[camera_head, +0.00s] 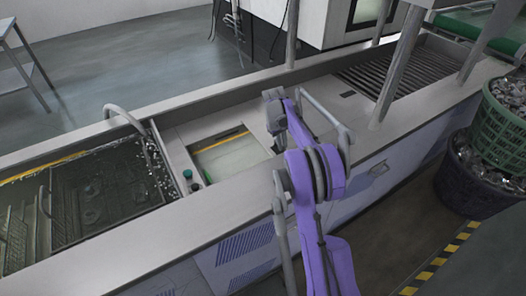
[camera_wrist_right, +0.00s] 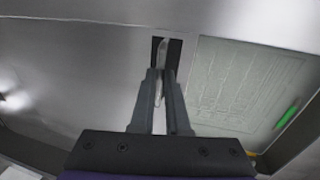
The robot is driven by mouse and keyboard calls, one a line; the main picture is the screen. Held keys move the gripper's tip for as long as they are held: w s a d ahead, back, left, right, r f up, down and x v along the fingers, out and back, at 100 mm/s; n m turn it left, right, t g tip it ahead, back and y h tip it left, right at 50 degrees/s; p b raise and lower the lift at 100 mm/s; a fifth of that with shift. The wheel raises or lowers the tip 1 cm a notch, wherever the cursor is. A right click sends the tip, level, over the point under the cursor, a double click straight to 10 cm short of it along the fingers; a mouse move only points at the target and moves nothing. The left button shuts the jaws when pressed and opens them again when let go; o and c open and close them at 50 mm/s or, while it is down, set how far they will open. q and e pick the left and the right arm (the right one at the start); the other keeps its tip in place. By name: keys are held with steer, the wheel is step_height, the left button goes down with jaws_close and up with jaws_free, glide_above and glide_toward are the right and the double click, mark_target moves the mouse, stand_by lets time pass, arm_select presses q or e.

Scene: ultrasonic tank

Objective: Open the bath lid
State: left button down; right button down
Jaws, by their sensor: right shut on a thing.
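My right gripper (camera_head: 277,143) reaches down over the pale steel panel of the long counter, just right of a rectangular pale greenish bath opening (camera_head: 228,157). In the right wrist view my right gripper (camera_wrist_right: 163,75) is shut on a thin light handle (camera_wrist_right: 162,55) standing at a dark slot in a grey metal panel, which looks like the bath lid (camera_wrist_right: 100,75). A pale greenish pane (camera_wrist_right: 250,85) lies right of the handle there. The handle is hidden behind the gripper in the head view. My left gripper is not in view.
A tank with a mesh basket (camera_head: 105,190) is at the left, with a curved pipe (camera_head: 125,115) behind it. Metal posts (camera_head: 400,60) rise by a slatted section (camera_head: 415,72).

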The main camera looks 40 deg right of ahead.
steer(key=shift+s+d, duration=0.2)
steer(key=shift+d, duration=0.55)
steer(key=shift+s+d, duration=0.15)
steer(key=shift+d, duration=0.6)
steer(key=shift+s+d, duration=0.2)
steer(key=shift+d, duration=0.55)
steer(key=c, duration=0.9)
jaws_free()
steer(key=shift+r, duration=0.1)
step_height(320, 180, up, 10)
steer(key=a, duration=0.2)
steer(key=shift+w+r+p, duration=0.2)
steer(key=shift+w+p, duration=0.05)
steer(key=shift+p, duration=0.15)
steer(key=shift+a, duration=0.1)
